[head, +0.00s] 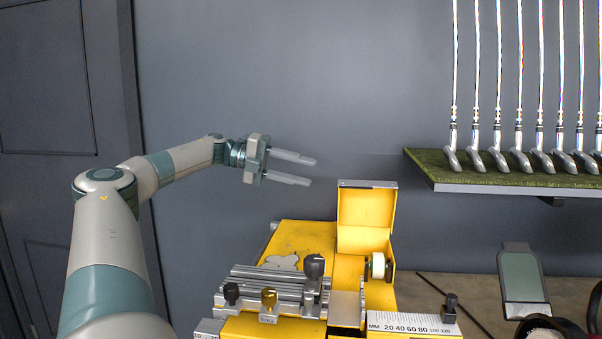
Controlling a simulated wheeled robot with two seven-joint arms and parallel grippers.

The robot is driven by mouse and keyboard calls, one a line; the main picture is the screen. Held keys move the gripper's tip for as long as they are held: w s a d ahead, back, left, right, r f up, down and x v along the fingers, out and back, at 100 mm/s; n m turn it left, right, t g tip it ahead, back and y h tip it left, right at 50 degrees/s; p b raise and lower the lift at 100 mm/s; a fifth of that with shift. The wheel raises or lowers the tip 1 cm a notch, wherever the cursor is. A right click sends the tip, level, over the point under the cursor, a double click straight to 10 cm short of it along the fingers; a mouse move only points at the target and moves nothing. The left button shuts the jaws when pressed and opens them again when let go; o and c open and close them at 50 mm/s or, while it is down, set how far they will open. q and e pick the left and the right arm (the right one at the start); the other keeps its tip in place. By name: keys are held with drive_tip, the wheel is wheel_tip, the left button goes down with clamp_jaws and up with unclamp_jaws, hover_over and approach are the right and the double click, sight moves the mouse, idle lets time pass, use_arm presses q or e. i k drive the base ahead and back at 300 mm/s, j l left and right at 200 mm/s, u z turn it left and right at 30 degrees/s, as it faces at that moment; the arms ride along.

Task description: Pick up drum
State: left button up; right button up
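I cannot tell for sure that this roll is the drum. My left gripper (311,172) is open and empty, its two fingers apart and pointing right. It is in the air above and to the left of the roll, clear of the machine. My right gripper is not in view.
Several golf clubs (518,150) stand on a green-topped shelf (500,178) at the upper right. A grey-green padded panel (522,277) and a partly cut-off dark round object (548,328) are at the lower right. Black knobs (314,267) stick up from the machine.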

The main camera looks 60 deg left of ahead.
sight(378, 265)
drive_tip(key=k+j, duration=0.8)
drive_tip(key=j, duration=0.1)
